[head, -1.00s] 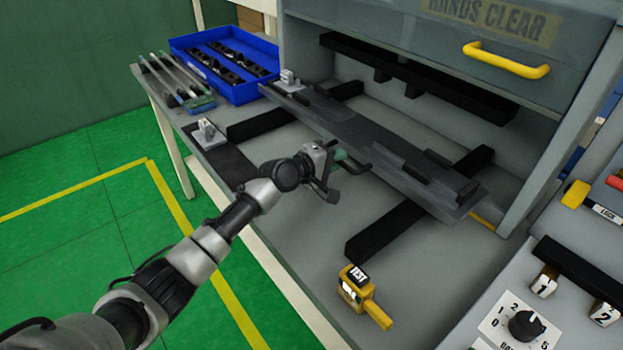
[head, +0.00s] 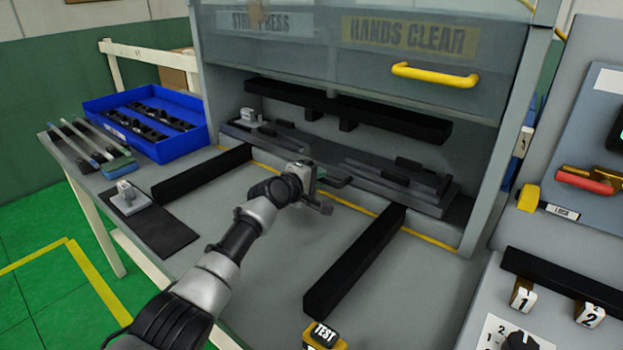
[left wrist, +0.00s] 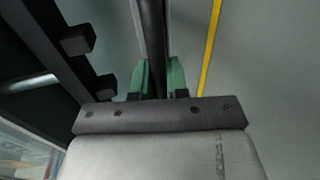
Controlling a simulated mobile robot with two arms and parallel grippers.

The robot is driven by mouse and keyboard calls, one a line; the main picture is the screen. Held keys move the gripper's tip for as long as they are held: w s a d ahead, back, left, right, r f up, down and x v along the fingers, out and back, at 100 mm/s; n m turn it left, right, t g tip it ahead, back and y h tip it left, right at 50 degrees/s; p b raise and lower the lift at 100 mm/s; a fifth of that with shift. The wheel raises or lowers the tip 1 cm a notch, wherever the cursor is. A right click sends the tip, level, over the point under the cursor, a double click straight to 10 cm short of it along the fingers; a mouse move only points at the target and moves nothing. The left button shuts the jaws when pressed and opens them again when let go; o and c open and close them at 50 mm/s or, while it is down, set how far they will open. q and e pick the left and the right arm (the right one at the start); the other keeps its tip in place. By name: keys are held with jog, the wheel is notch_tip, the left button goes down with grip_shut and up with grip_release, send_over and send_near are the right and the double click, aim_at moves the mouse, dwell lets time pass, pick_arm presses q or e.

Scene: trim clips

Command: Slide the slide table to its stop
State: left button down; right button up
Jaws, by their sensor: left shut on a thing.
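The slide table (head: 420,199) is a long dark grey plate with black blocks on it. It lies inside the opening of the press, behind the yellow floor line, with its front edge just inside. My left gripper (head: 322,181) is at the front middle of the table, shut on its dark bar handle. In the left wrist view the handle (left wrist: 153,35) runs between the green fingertips (left wrist: 161,80). The table's back edge and any stop are hidden in the shadow of the opening. My right gripper is not in view.
A blue bin (head: 150,145) stands at the left. A raised guard with a yellow handle (head: 435,75) is above the opening.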

pick_arm(q)
jog(key=shift+r, duration=0.2)
jog(key=c, duration=1.5)
grip_release()
jog(key=o, duration=0.4)
jog(key=shift+w+d+f, duration=0.2)
jog(key=shift+c, duration=0.2)
jog(key=shift+s+a, duration=0.1)
jog(key=shift+s+a+r+p, duration=0.15)
jog(key=shift+s+a+p, duration=0.15)
jog(key=shift+p, duration=0.15)
jog(key=p+v, duration=0.2)
jog(key=v, duration=0.6)
jog(key=shift+s+a, duration=0.15)
jog(key=shift+s, duration=0.1)
jog(key=shift+s+a+r, duration=0.15)
jog(key=shift+s+a, duration=0.2)
jog(key=shift+s, duration=0.15)
